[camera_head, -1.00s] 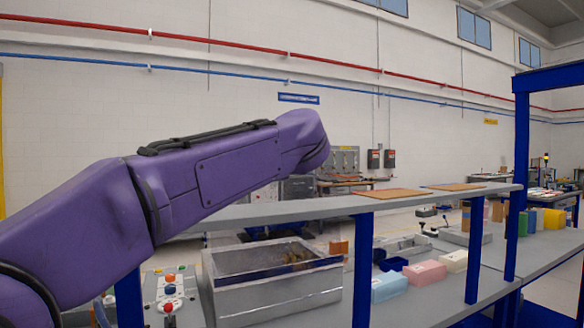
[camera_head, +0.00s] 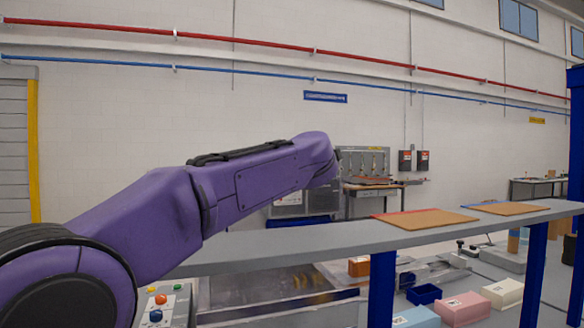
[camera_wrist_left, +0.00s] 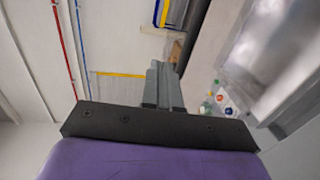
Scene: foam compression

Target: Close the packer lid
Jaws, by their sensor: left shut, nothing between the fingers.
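The packer (camera_head: 275,315) is a grey metal box low in the head view, behind my left arm and under the shelf. Its top looks open, with a shiny rim and some brownish contents inside; the bottom edge of the picture cuts it off. I cannot clearly make out its lid. In the left wrist view, my left gripper (camera_wrist_left: 163,88) is shut and empty, clear of any contact that I can see. My right gripper is not in view.
A grey shelf (camera_head: 360,236) on blue posts (camera_head: 381,290) runs across above the packer, with flat brown boards (camera_head: 425,219) on it. A control box with coloured buttons (camera_head: 158,300) stands left of the packer. Blue, pink and cream boxes (camera_head: 462,308) lie to the right.

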